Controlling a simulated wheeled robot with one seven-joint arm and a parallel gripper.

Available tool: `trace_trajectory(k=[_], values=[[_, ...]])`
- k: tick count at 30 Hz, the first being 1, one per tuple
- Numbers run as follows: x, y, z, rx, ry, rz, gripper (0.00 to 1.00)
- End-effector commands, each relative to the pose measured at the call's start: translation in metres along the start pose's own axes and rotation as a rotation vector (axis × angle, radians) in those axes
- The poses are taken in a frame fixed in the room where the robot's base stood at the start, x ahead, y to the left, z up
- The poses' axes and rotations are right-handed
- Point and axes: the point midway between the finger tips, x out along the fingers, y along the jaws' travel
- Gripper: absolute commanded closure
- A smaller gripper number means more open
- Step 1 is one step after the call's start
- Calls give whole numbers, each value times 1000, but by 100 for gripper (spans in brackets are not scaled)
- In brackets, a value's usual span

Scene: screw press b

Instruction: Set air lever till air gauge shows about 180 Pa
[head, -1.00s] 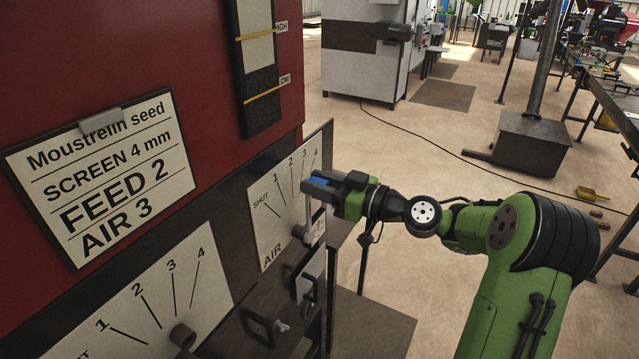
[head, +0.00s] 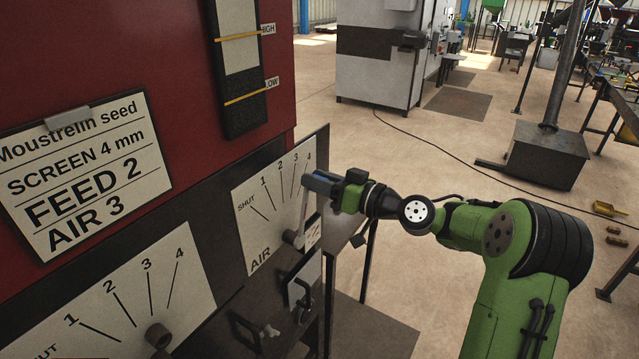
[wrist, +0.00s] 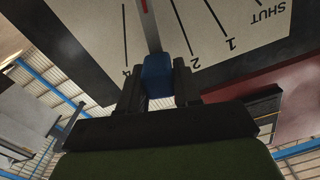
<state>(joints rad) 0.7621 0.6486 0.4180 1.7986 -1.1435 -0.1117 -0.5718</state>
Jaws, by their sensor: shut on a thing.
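The air lever (head: 301,212) is a thin pale bar rising from a round pivot at the foot of the AIR scale plate (head: 262,212), marked SHUT and 1 to 4. My gripper (head: 314,183) is shut on the lever's blue handle, at the upper right of the plate. In the wrist view the handle (wrist: 157,72) sits between the fingers (wrist: 158,88). There the lever lies between the 2 and 4 lines, about where 3 is hidden. A small white plate (head: 313,236) is beside the pivot; its markings are unreadable. I see no readable air gauge.
A card (head: 85,175) reads FEED 2 and AIR 3. A second scale with a round knob (head: 158,336) is at lower left. A sight strip marked HIGH and LOW (head: 241,65) is above.

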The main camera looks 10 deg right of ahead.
Motion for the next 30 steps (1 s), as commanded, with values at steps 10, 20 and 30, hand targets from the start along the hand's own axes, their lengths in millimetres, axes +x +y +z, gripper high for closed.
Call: trace_trajectory(k=[10, 20, 30], values=[[0, -1, 1, 3, -1, -4, 50], [-2, -1, 1, 3, 0, -3, 46], [-83, 2, 3, 3, 1, 4, 46]])
